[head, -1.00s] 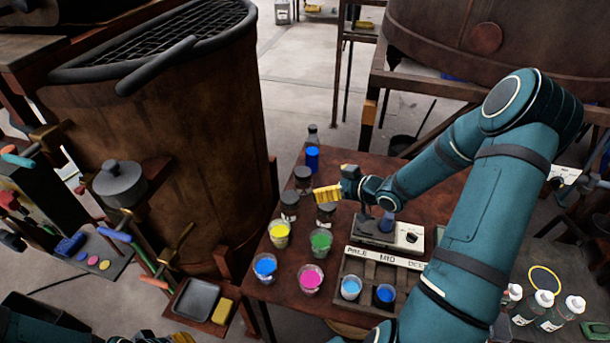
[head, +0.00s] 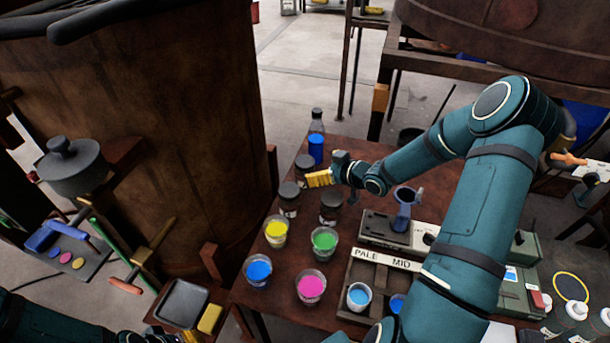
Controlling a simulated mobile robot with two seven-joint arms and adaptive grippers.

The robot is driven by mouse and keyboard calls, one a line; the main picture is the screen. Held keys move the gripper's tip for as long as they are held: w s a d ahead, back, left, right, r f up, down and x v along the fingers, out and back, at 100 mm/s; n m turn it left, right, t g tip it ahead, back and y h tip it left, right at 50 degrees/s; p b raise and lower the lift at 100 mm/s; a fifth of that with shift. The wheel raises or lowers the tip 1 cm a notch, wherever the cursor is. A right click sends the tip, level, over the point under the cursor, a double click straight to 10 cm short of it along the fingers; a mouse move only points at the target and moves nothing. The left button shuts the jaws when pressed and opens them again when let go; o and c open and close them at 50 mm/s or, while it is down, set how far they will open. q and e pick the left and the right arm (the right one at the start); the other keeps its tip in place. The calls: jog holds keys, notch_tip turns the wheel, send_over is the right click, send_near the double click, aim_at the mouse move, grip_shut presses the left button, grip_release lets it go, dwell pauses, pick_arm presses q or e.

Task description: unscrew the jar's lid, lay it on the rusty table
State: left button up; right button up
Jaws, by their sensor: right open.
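Three dark-lidded jars stand on the rusty table (head: 268,292): a back jar (head: 304,163), a left jar (head: 288,196) and a right jar (head: 331,208). Which one is the task's jar I cannot tell. All three look lidded. My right gripper (head: 318,179), with yellow fingers, is open and empty among them. It overlaps the back jar in the picture and lies above and left of the right jar; contact cannot be told. Part of my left gripper (head: 186,338) shows at the bottom edge, mostly cut off.
A bottle of blue liquid (head: 316,148) stands behind the jars. In front are cups of yellow (head: 276,231), green (head: 324,242), blue (head: 258,270) and pink (head: 311,286) paint. A labelled rack (head: 365,280) and a grey device (head: 385,228) are to the right. A big vat (head: 190,120) is left.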

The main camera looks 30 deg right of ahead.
aim_at(310, 164)
jog(key=b+x, duration=0.1)
jog(key=x, duration=0.5)
jog(key=shift+w, duration=0.25)
jog(key=c, duration=1.3)
jog(key=shift+c, duration=0.5)
jog(key=shift+r, duration=0.1)
notch_tip(310, 164, up, 10)
jog(key=shift+f+p, duration=0.1)
jog(key=shift+p, duration=1.15)
jog(key=o, duration=0.6)
jog(key=c, duration=0.6)
